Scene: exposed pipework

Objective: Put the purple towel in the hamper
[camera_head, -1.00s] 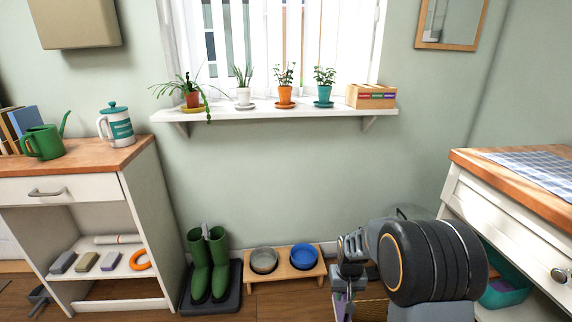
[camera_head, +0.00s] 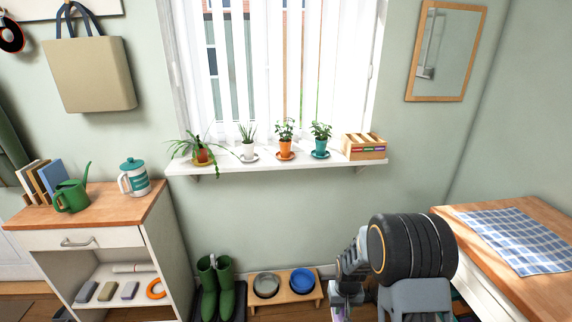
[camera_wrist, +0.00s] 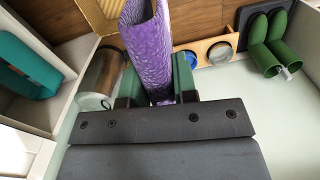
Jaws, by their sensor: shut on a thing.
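The purple towel (camera_wrist: 147,45) is gripped in my gripper (camera_wrist: 157,82) in the wrist view, pinched between the two green fingers and extending away from them. In the head view my gripper (camera_head: 345,295) is low, right of the pet bowls, and only a sliver of purple shows at the bottom edge. A tan woven edge (camera_wrist: 98,14), which looks like part of the hamper, shows beside the towel at the top left of the wrist view. Most of it is outside the frame, and the hamper is not clearly visible in the head view.
A metal bin (camera_wrist: 101,78) and a teal container (camera_wrist: 25,62) are at the left of the wrist view. Green boots (camera_head: 217,286) and a wooden bowl stand (camera_head: 285,302) line the wall. A wooden counter with a checked cloth (camera_head: 515,240) is at the right.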

